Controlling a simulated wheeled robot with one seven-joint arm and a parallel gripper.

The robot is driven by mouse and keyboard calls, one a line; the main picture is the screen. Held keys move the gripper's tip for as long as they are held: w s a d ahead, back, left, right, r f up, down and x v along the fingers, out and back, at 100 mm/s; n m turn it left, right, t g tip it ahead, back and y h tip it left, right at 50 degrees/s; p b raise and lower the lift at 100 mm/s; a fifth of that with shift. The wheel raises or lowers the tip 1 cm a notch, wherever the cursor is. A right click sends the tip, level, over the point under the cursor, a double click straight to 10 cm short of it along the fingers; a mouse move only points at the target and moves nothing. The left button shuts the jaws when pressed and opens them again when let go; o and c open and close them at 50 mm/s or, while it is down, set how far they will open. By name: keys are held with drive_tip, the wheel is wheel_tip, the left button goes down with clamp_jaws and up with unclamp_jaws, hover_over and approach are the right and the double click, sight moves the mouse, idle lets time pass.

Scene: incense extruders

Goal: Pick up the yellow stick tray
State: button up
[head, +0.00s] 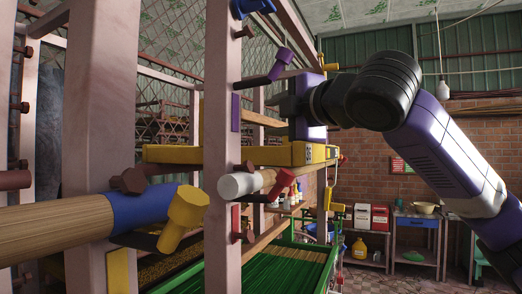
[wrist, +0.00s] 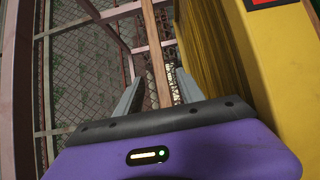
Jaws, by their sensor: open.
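The yellow stick tray (head: 225,155) lies level on the rack in the head view, with its yellow end block marked 06 facing right. In the wrist view the yellow tray (wrist: 243,60) fills the right side, beside my right finger.
A pale rack post (head: 220,80) stands in front of the tray. A wooden roller with a blue collar (head: 145,207) juts in at left. A green tray (head: 255,262) with green sticks sits lower. A bench with red and white boxes (head: 370,217) stands by the brick wall.

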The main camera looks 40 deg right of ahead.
sight(264, 120)
drive_tip(key=p+x, duration=0.1)
drive_tip(key=x, duration=0.3)
drive_tip(key=shift+d, duration=0.15)
drive_tip(key=shift+f, duration=0.1)
drive_tip(key=shift+c, duration=0.5)
clamp_jaws()
idle(0.7)
